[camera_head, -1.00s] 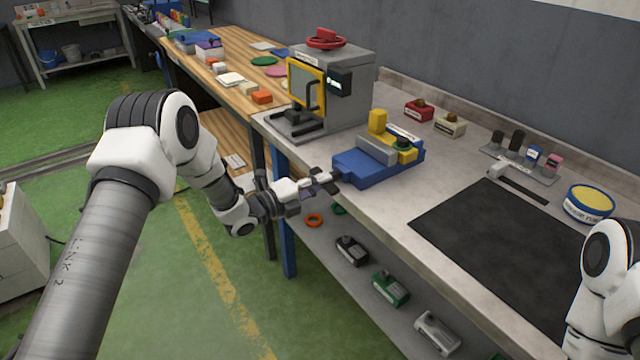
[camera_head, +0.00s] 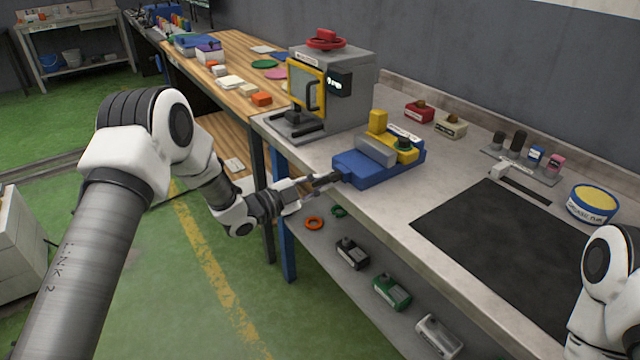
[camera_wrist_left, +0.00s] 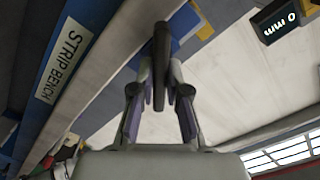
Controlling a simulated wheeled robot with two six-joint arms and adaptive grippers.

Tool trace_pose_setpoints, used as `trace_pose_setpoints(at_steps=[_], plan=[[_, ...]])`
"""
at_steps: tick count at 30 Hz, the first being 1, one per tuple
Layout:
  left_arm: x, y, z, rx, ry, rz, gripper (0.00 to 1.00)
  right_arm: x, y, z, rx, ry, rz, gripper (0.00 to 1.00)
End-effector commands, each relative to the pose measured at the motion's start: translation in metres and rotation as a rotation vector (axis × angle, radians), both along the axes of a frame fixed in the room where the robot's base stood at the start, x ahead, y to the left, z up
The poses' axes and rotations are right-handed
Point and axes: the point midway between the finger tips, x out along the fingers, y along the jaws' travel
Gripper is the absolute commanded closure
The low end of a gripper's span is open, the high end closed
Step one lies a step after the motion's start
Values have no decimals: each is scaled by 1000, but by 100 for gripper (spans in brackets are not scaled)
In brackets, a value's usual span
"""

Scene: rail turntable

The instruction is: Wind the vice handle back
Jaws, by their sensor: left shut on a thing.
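The blue vice (camera_head: 372,165) stands on the bench near its front edge, with a grey jaw (camera_head: 377,150) and a yellow block on top. My left gripper (camera_head: 312,185) is at the vice's front end, just off the bench edge. In the left wrist view my left gripper (camera_wrist_left: 161,95) is shut on the dark vice handle bar (camera_wrist_left: 160,65), which runs lengthwise between its two fingers. The screw behind the handle is mostly hidden. My right arm (camera_head: 605,270) shows at the right edge of the head view; its gripper is out of the picture.
A grey machine with a yellow-framed door (camera_head: 308,88) stands left of the vice. A black mat (camera_head: 500,255) covers the right of the bench. A lower shelf holds several small boxes, one of them green (camera_head: 391,291). A blue bench leg (camera_head: 287,225) is below my left gripper.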

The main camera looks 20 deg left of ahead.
Motion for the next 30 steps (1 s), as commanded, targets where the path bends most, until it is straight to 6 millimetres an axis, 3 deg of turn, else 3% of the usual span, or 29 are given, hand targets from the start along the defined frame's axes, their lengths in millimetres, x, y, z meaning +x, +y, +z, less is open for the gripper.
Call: trace_pose_setpoints(at_steps=[30], plan=[[0, 1, -1, -759, 596, 1, 100, 0, 0, 10, 0, 0, 0, 60]])
